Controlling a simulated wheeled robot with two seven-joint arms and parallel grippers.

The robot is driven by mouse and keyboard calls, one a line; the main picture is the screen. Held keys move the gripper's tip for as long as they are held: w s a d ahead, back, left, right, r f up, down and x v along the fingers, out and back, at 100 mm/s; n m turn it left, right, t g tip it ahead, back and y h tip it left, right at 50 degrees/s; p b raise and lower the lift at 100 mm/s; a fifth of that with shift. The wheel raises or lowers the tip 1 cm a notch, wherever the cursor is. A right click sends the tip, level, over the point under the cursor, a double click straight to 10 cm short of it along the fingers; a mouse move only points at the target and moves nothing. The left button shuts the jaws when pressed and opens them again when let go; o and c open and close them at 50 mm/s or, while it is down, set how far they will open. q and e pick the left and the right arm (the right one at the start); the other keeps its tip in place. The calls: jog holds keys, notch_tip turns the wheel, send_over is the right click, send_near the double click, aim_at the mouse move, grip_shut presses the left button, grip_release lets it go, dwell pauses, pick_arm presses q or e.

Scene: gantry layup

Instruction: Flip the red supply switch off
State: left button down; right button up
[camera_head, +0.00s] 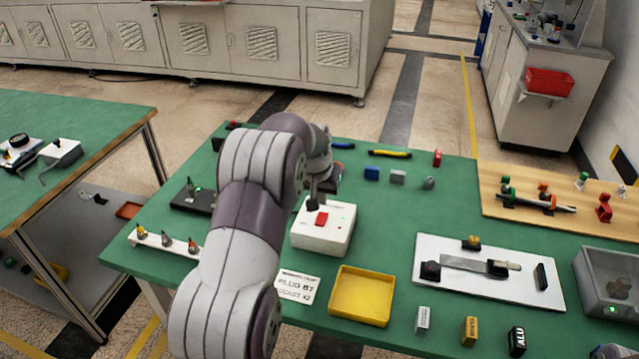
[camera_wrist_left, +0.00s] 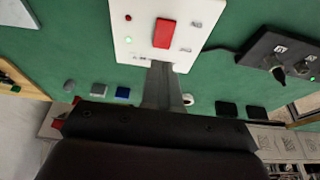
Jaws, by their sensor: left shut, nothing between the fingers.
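The white supply box (camera_head: 335,240) stands on the green table, with the red switch (camera_head: 321,219) on its top face. My left gripper (camera_head: 312,204) is over the far part of the box, close to the switch. In the wrist view its fingers (camera_wrist_left: 163,72) are shut and empty, reaching toward the switch with a visible gap. The switch's position is hard to read. My right gripper is out of view.
A yellow tray (camera_head: 361,296) and a printed card (camera_head: 296,286) lie in front of the box. A dark knob box (camera_wrist_left: 280,58) stands beside it. Small blue (camera_head: 371,173) and grey (camera_head: 398,177) blocks lie behind right. A white board (camera_head: 490,285) is farther right.

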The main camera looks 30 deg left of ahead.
aim_at(323, 216)
pick_arm(q)
jog(key=shift+s+x, duration=0.15)
jog(key=shift+x, duration=1.15)
jog(key=shift+s+x, duration=0.2)
jog(key=shift+x, duration=1.05)
jog(key=shift+d+f, duration=0.1)
jog(key=shift+f, duration=0.1)
jog(key=shift+f, duration=0.2)
jog(key=shift+s+f, duration=0.1)
jog(key=shift+s, duration=0.05)
